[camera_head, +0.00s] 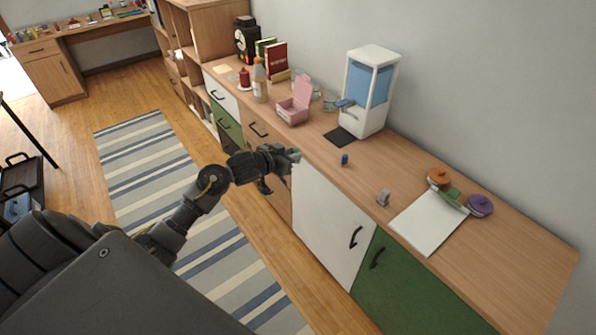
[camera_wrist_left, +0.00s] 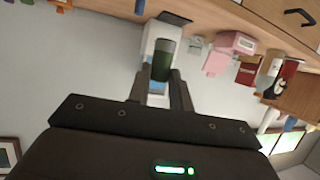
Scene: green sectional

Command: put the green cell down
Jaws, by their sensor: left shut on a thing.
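My left gripper (camera_head: 290,157) is at the front edge of the wooden counter (camera_head: 310,150), above the white cabinet door. It is shut on the green cell, a short dark green cylinder (camera_wrist_left: 162,60) that shows between the two fingers in the left wrist view. In the head view the cell is too small and too much covered by the gripper to make out clearly. My right gripper is in neither view.
A white box with blue panels (camera_head: 376,85) stands at the back by the wall. A pink open box (camera_head: 293,110) is left of it. A small blue object (camera_head: 345,160), a grey object (camera_head: 383,198) and a white sheet (camera_head: 430,222) lie to the right. Bare counter lies between them.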

